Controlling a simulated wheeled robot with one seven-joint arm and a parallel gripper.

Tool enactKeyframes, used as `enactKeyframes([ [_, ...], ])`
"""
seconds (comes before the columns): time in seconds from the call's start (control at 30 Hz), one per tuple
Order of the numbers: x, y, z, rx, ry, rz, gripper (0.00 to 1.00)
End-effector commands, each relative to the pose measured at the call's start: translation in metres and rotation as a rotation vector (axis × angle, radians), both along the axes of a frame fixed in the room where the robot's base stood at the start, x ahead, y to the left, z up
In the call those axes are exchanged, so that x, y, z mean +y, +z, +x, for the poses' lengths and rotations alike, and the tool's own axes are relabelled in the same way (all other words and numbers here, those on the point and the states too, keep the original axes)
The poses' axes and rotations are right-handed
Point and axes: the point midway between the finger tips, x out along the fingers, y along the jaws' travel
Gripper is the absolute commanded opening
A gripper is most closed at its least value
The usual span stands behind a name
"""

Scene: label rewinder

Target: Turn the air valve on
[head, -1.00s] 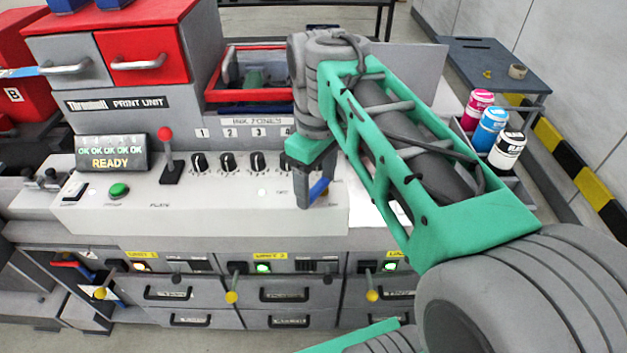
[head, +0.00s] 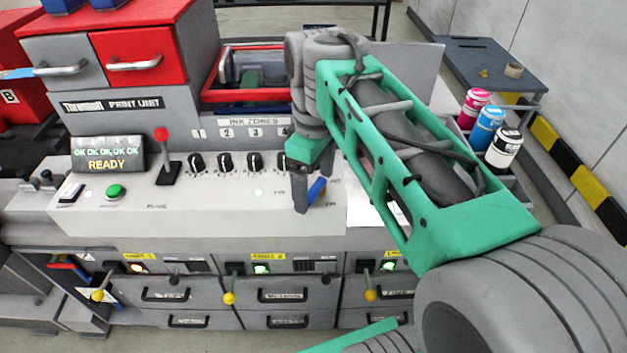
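A small blue lever (head: 316,190), which looks like the air valve's handle, slants up to the right on the sloped grey control panel (head: 230,205). My gripper (head: 312,185) points down at it from above, with one grey finger just left of the lever and the other behind it to the right. The fingers look apart, with the lever between or just in front of them. I cannot tell whether they touch it. The valve body and most of the lettering around it are hidden by my gripper.
Left along the panel are several black ink knobs (head: 225,162), a red-tipped lever (head: 162,135), a green button (head: 115,191) and a display reading READY (head: 107,165). Ink bottles (head: 488,128) stand at the right. Drawers with yellow-tipped levers (head: 229,298) lie below.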

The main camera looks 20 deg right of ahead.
Motion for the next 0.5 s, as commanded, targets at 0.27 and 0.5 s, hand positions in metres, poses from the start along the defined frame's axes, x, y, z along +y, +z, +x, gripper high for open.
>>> enactKeyframes([
  [0.27, 0.0, 0.0, 0.0, 0.001, -0.002, 0.0, 0.91],
  [0.5, 0.0, 0.035, 0.001, -0.003, -0.001, 0.0, 0.91],
])
